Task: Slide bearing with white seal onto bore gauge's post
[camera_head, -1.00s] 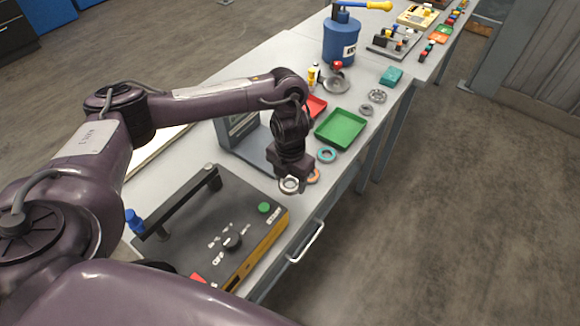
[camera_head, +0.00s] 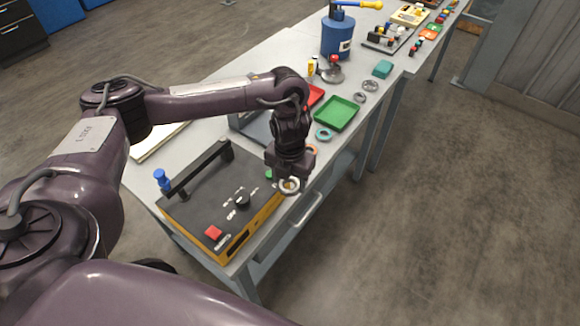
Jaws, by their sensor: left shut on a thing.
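My left gripper (camera_head: 289,178) points down and is shut on a ring-shaped bearing with a pale, whitish face (camera_head: 290,186). It holds the bearing over the right edge of the black and yellow box, by its green button. A round grey base with a red knob on top (camera_head: 333,72) stands farther back on the table. I cannot tell whether this is the bore gauge, and I cannot make out its post clearly. My right gripper is not in view.
The black and yellow box (camera_head: 205,199) has a raised bar handle. Beyond it lie a teal ring (camera_head: 324,135), an orange ring partly hidden by my gripper, a green tray (camera_head: 338,113), a red tray (camera_head: 315,96) and grey rings (camera_head: 370,85). A blue canister (camera_head: 337,38) stands behind.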

